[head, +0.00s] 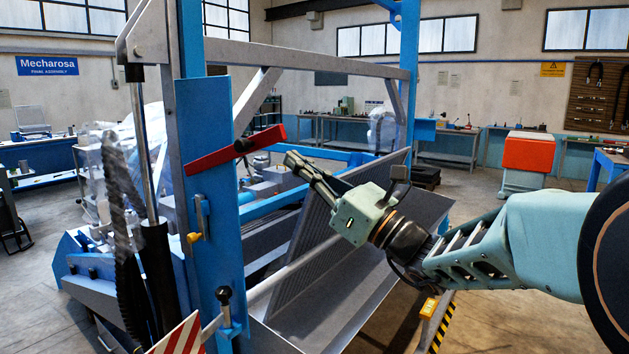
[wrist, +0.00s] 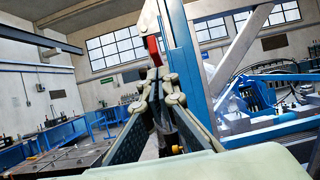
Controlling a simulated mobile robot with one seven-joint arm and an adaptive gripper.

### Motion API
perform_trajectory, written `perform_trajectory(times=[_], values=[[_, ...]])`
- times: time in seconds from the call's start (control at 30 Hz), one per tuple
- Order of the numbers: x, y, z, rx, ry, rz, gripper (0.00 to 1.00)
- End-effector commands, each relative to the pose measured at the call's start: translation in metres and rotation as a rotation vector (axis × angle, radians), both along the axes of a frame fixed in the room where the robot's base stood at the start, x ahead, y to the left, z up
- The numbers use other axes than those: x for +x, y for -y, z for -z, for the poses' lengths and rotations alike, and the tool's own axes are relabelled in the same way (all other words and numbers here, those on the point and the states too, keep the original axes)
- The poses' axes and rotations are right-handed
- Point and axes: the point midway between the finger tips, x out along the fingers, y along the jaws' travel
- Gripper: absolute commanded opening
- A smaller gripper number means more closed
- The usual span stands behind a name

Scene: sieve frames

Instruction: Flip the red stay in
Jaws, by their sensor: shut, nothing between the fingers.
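The red stay (head: 222,154) is a flat bar on the blue post (head: 207,220) in the head view. It lies across the post, tilted up to the right, with its right end sticking out past the post. My gripper (head: 291,157) is shut and empty, its fingertips just below and right of that end. In the wrist view the red stay (wrist: 153,50) shows end-on, just beyond and above my fingertips (wrist: 155,76). I cannot tell whether they touch it.
A slanted grey ribbed panel (head: 318,225) and a trough lie below my gripper. A grey crossbar (head: 300,57) runs overhead to a second blue post (head: 408,80). A black-knobbed lever (head: 224,296) stands low on the near post. A red cabinet (head: 529,152) is far behind.

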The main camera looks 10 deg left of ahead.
Motion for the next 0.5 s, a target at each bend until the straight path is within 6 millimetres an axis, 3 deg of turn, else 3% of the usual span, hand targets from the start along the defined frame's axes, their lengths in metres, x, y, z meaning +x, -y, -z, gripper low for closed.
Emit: perform_trajectory(times=[0.2, 0.5], values=[[0.0016, -0.0055, -0.0158, 0.0, 0.0, -0.001, 0.0], [0.0019, -0.0056, -0.0162, -0.001, -0.001, 0.0, 0.0]])
